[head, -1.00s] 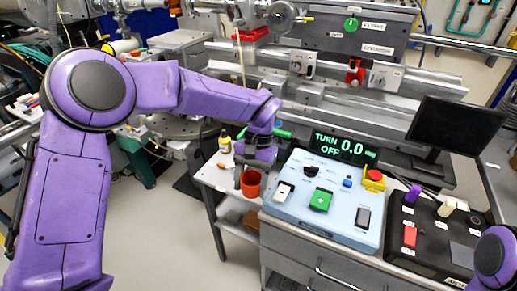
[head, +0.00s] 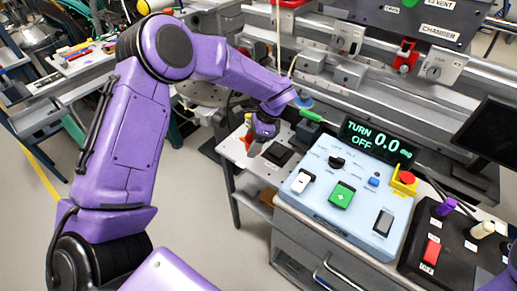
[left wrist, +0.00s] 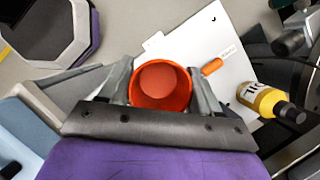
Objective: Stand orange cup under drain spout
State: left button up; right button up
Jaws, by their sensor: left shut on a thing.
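The orange cup (left wrist: 160,90) shows in the left wrist view, its open rim facing the camera. It sits between the two grey fingers of my left gripper (left wrist: 161,75), which is shut on it. In the head view my left gripper (head: 254,150) is over the left part of the white side table, and the cup cannot be made out there. I cannot tell whether the cup touches the table. I cannot identify the drain spout for certain in either view. My right gripper is out of view.
A yellow bottle with a black cap (left wrist: 265,101) and a small orange-ended item (left wrist: 212,67) are near the cup. A dark square pad (head: 278,153) lies on the white side table (head: 233,152). The blue control box (head: 345,205) stands to the right, with a green-handled lever (head: 311,116) behind.

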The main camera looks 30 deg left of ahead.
aim_at(253, 161)
pick_arm(q)
jog(key=shift+f, duration=2.85)
jog(key=o, duration=1.1)
